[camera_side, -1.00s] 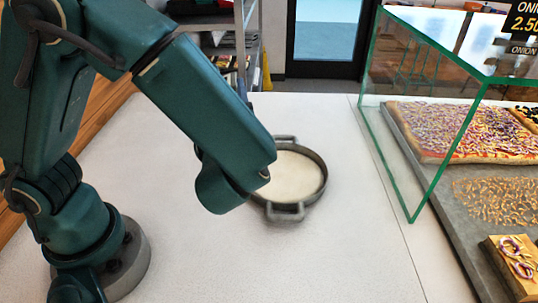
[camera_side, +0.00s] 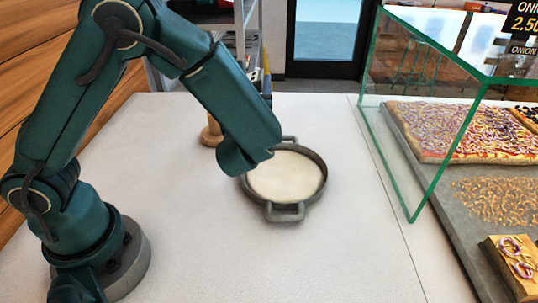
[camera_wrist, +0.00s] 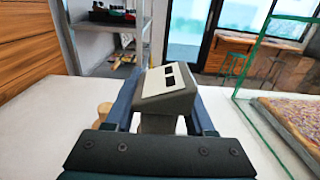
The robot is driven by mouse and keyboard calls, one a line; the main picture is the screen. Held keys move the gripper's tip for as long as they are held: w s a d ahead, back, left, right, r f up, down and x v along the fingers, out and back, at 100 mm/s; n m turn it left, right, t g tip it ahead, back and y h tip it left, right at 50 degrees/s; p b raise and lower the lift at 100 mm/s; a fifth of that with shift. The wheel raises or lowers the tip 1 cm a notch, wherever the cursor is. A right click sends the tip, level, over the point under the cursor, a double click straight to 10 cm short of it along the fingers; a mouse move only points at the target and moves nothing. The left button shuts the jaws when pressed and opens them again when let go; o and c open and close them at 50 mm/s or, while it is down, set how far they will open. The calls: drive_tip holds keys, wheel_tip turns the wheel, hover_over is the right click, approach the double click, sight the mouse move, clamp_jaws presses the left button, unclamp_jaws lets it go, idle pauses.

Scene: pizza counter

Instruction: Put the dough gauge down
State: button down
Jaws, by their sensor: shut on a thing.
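The dough gauge (camera_wrist: 167,88) is a grey block with a light sloped face and two small dark windows. In the wrist view it sits between the two dark blue fingers of my gripper (camera_wrist: 163,112), which is shut on it. In the side view my arm hides the gauge and most of the gripper. A round grey pan (camera_side: 285,210) with two handles stands on the counter, filled with pale dough (camera_side: 284,176). My wrist overlaps the pan's left rim in that view. I cannot tell how high the gauge is above the counter.
A small round wooden object (camera_side: 211,132) stands left of the pan; it also shows in the wrist view (camera_wrist: 104,109). A glass case (camera_side: 425,130) with pizza (camera_side: 440,125) is on the right. The white counter (camera_side: 230,240) is clear in front.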

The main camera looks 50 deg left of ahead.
drive_tip(key=w+d+f, duration=0.3)
drive_tip(key=d+f, duration=0.3)
drive_tip(key=f, duration=0.2)
drive_tip(key=shift+d+f, duration=0.15)
drive_tip(key=shift+d, duration=0.05)
drive_tip(key=shift+f, duration=0.25)
drive_tip(key=shift+f, duration=0.3)
drive_tip(key=shift+c, duration=1.3)
unclamp_jaws()
